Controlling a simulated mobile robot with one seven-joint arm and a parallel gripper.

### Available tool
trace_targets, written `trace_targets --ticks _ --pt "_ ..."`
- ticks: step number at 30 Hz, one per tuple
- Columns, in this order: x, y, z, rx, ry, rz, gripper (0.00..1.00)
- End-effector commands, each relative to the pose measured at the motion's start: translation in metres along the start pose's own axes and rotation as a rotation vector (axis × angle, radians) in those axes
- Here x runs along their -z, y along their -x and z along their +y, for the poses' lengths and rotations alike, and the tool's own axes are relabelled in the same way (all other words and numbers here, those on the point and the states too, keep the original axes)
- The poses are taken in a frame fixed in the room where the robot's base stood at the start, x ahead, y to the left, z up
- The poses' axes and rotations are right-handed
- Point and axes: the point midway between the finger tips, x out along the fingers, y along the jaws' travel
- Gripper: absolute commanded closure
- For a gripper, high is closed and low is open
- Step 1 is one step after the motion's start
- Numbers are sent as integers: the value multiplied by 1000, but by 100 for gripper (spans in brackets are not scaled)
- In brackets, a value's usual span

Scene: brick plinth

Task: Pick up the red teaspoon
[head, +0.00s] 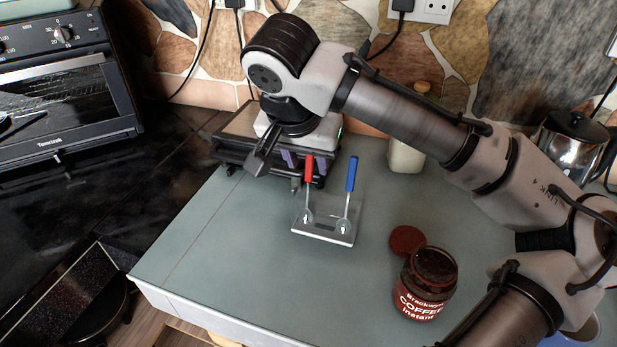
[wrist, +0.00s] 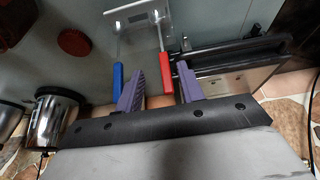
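The red teaspoon (head: 309,170) has a red handle and a metal bowl. It lies with its bowl on a small clear-and-silver stand (head: 323,238), beside a blue-handled teaspoon (head: 351,175). Both handles point toward the back wall. My gripper (head: 305,164) is open at the handle end of the red teaspoon, its purple fingers apart. In the wrist view, the red handle (wrist: 175,84) shows between the fingers (wrist: 159,70), close to the right finger. The blue handle (wrist: 118,75) is outside the left finger. I cannot tell whether a finger touches the red handle.
A black appliance (head: 235,150) stands behind and left of my gripper. A coffee jar (head: 425,285) and its red lid (head: 407,240) are at front right. A pale bottle (head: 405,160) and a metal kettle (head: 570,145) stand at the back. The counter's front left is clear.

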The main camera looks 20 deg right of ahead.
Motion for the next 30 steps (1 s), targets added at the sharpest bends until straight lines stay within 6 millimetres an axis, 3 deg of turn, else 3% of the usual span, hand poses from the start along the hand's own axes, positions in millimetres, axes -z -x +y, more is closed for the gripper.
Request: trace_targets --ticks 12,20,28,30 --pt "5 -48 -5 0 0 0 62" --pt "5 -51 -6 0 0 0 62" --pt "5 -51 -6 0 0 0 97" --pt "5 -51 -6 0 0 0 100"
